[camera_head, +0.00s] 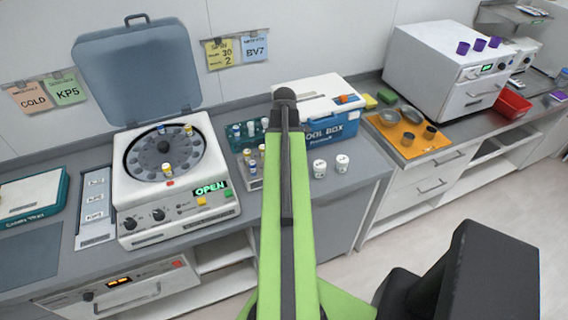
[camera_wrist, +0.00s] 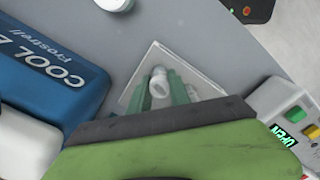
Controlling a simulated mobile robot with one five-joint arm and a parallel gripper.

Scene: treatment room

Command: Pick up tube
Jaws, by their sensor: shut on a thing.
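In the wrist view, my gripper (camera_wrist: 160,96) is shut on a tube (camera_wrist: 160,83) with a pale cap, its green fingers on either side of it. The tube is over a clear, square rack (camera_wrist: 136,85); I cannot tell whether it is still seated in it. In the head view my arm hides the gripper and the held tube. A clear rack (camera_head: 254,184) with several capped tubes shows just left of my arm.
A centrifuge (camera_head: 130,205) with its lid open stands left, with a few capped tubes in its rotor. A blue cool box (camera_head: 335,128) stands behind my arm. White jars (camera_head: 342,163) stand at right. An orange mat (camera_head: 385,130) with bowls lies further right.

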